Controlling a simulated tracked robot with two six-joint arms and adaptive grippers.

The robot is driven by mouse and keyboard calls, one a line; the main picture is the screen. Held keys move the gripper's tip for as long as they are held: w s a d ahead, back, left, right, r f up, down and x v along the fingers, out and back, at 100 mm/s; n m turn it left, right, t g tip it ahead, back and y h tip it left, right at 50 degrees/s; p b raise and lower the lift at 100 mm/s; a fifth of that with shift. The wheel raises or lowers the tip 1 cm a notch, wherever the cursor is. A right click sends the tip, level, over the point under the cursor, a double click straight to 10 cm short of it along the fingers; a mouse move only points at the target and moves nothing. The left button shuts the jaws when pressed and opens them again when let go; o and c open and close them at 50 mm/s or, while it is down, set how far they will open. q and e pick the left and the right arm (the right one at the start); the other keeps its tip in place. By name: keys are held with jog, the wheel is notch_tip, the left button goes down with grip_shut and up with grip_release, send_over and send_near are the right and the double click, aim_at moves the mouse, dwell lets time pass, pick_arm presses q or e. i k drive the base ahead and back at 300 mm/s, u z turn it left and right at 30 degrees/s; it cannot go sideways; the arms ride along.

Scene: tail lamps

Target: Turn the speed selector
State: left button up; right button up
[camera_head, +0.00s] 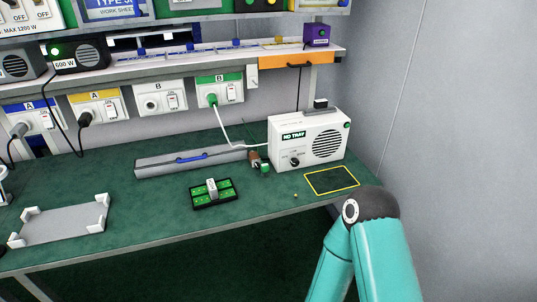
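My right arm's teal links and dark joint show at the lower right, in front of the bench edge. Neither of my grippers is in view.
A yellow-outlined rectangle (332,180) lies in front of the box. A green block board (214,193), a long grey case (190,161) and a grey tray (60,226) are on the bench. A white cable runs from a green plug (213,99) toward the box. The front middle is clear.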

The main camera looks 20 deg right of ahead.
aim_at(294, 162)
jog(key=u, duration=0.05)
jog(key=i, duration=1.15)
jog(key=z, duration=0.35)
